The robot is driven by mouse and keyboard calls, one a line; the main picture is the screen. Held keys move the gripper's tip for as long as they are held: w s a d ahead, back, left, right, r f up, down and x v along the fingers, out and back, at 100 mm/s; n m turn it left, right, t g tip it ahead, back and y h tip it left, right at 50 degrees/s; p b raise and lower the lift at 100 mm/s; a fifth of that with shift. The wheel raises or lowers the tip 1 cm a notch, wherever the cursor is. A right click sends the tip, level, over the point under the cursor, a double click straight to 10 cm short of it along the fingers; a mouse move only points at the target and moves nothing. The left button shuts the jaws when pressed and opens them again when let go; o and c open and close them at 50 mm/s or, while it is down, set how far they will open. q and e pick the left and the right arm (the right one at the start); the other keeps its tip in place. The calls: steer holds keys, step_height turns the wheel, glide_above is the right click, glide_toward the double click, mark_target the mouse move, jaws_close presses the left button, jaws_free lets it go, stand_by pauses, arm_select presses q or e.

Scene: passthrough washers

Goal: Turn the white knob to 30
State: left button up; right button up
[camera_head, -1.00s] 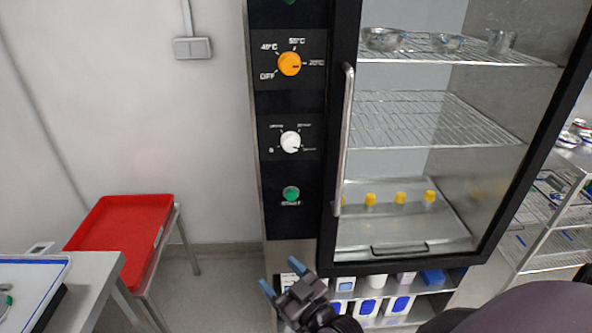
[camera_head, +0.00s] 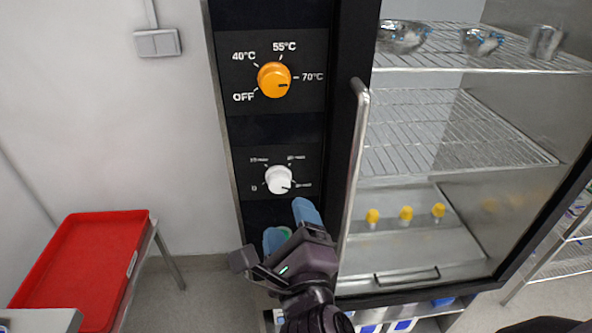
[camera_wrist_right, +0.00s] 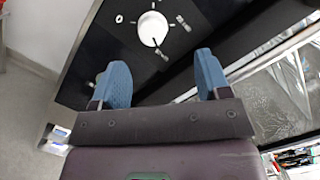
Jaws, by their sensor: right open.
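The white knob (camera_head: 278,180) is on the dark control panel, below the orange knob; it also shows in the right wrist view (camera_wrist_right: 152,28). A dark mark on its face points to the lower right, toward a label too small to read surely. A 0 is at its lower left. My right gripper (camera_head: 289,226) is open, with blue fingertips just below the knob and apart from it. In the right wrist view its fingers (camera_wrist_right: 163,75) are spread below the knob, with nothing between them. My left gripper is not in view.
The orange knob (camera_head: 274,80) points at 70°C. A green button (camera_head: 285,232) is partly hidden behind my right gripper. A vertical door handle (camera_head: 352,165) stands close on the right. A red tray (camera_head: 80,265) is at the lower left.

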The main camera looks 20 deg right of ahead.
mark_target(280, 186)
steer(key=shift+m+g, duration=0.5)
steer(key=shift+m, duration=0.3)
steer(key=w, duration=0.3)
steer(key=w+d, duration=0.1)
steer(key=w, duration=0.3)
steer(key=w+d+f, duration=0.1)
steer(key=w, duration=0.2)
steer(key=shift+w+d+f, duration=0.1)
steer(key=shift+w, duration=0.15)
steer(key=c, duration=0.9)
